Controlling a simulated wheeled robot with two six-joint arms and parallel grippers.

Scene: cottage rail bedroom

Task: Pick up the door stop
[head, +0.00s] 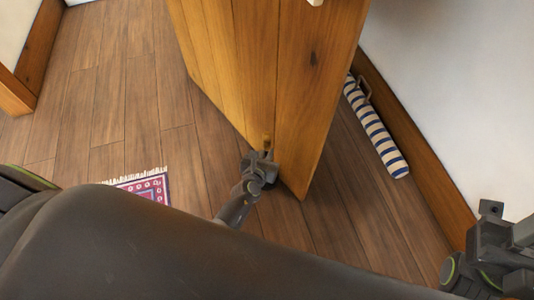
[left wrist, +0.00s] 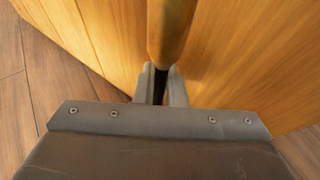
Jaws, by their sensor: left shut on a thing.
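My left gripper (head: 262,156) is low beside the lower edge of a wooden door. It is shut on a small brown, wood-coloured piece, which looks like the door stop (head: 267,141). In the left wrist view the door stop (left wrist: 170,28) rises from between the two fingers (left wrist: 160,84) in front of the door face. Its lower part is hidden by the fingers, and I cannot tell whether it touches the floor or door. My right gripper (head: 500,245) is at the lower right edge, partly cut off; its jaw state is unclear.
The wooden door (head: 285,70) stands open just beyond the left gripper. A blue-and-white striped roll with a handle (head: 378,130) lies along the right wall's skirting. A patterned rug (head: 150,186) lies at left. Plank floor (head: 110,100) is clear further left.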

